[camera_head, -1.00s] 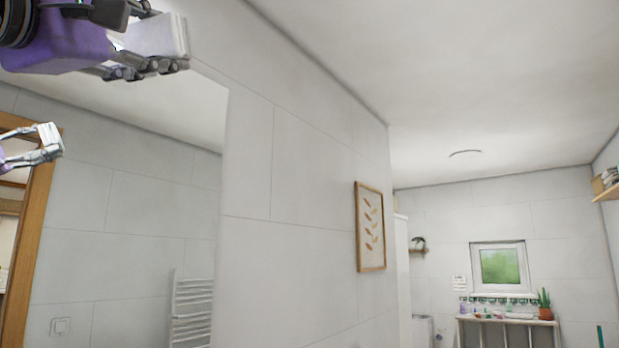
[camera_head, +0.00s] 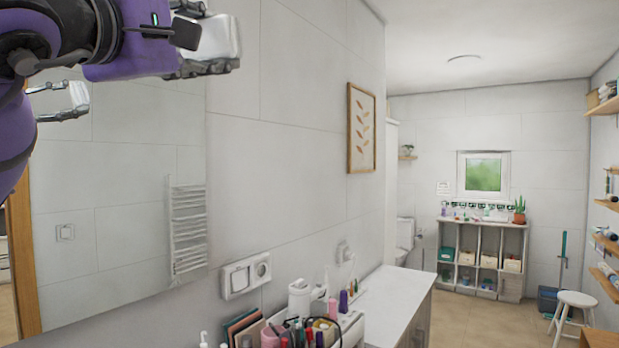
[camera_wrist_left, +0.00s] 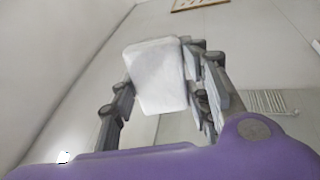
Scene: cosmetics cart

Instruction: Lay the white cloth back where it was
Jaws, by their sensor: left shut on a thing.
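The white cloth (camera_head: 221,38) is a folded pad held in my left gripper (camera_head: 208,68), high at the upper left of the head view, in front of the wall and mirror. In the left wrist view the cloth (camera_wrist_left: 157,75) sits between the two fingers of the left gripper (camera_wrist_left: 160,85), which are shut on it. A reflection of the gripper and cloth shows in the mirror at the left. My right gripper is in neither view.
Below stands a cosmetics cart (camera_head: 345,325) crowded with bottles and pens. A white counter (camera_head: 385,290) lies behind it along the wall. A wall socket (camera_head: 245,275) is above the cart. A white stool (camera_head: 572,300) and shelving (camera_head: 483,225) stand far back; open floor lies between.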

